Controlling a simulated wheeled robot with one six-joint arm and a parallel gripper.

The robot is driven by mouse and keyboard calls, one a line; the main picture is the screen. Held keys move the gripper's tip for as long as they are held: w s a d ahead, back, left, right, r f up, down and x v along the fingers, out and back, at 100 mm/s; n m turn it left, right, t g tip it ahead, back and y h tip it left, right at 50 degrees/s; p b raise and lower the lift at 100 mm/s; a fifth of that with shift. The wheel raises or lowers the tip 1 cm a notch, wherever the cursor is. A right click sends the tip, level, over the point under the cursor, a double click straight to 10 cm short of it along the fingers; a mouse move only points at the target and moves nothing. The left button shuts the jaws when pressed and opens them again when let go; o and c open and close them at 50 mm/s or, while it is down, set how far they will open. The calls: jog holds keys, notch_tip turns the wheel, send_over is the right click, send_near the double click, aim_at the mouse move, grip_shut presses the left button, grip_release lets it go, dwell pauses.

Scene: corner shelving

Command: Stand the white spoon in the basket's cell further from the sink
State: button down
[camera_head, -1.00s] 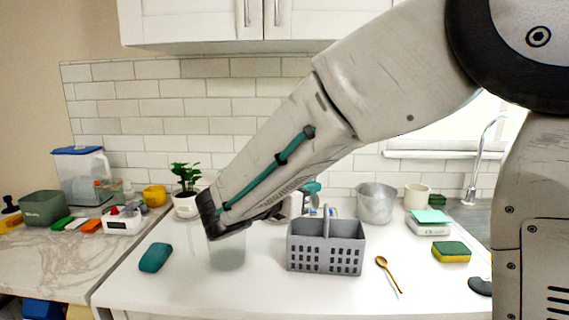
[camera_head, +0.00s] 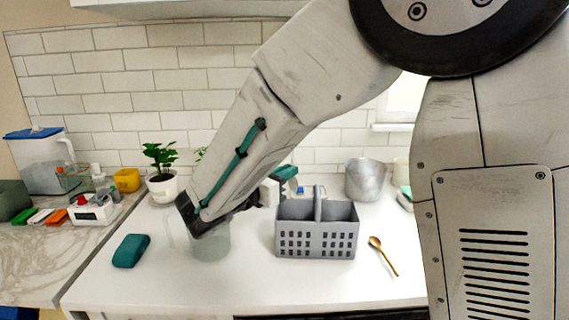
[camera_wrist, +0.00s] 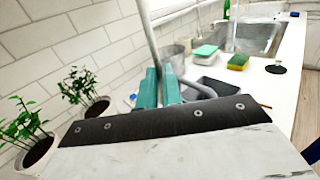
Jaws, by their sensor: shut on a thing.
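The grey basket (camera_head: 291,243), with a raised middle handle, stands on the white counter. In the wrist view part of the basket (camera_wrist: 212,87) shows dark just right of my fingers. My gripper (camera_wrist: 159,88) has teal fingers closed on a thin pale grey-white shaft, the white spoon (camera_wrist: 149,38), which runs up out of the top of the picture. The spoon's other end is hidden. In the head view my gripper (camera_head: 285,173) is behind and above the basket's left part, partly hidden by my arm. The sink (camera_wrist: 247,38) shows in the wrist view beyond the basket.
A clear glass (camera_head: 212,243) stands left of the basket, beneath my forearm. A teal block (camera_head: 131,251) lies farther left. A wooden spoon (camera_head: 384,256) lies right of the basket. A metal pot (camera_head: 365,180) stands behind. The front counter is clear.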

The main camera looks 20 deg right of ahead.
jog(key=shift+f, duration=4.25)
jog(key=c, duration=1.5)
grip_release()
jog(key=v, duration=0.8)
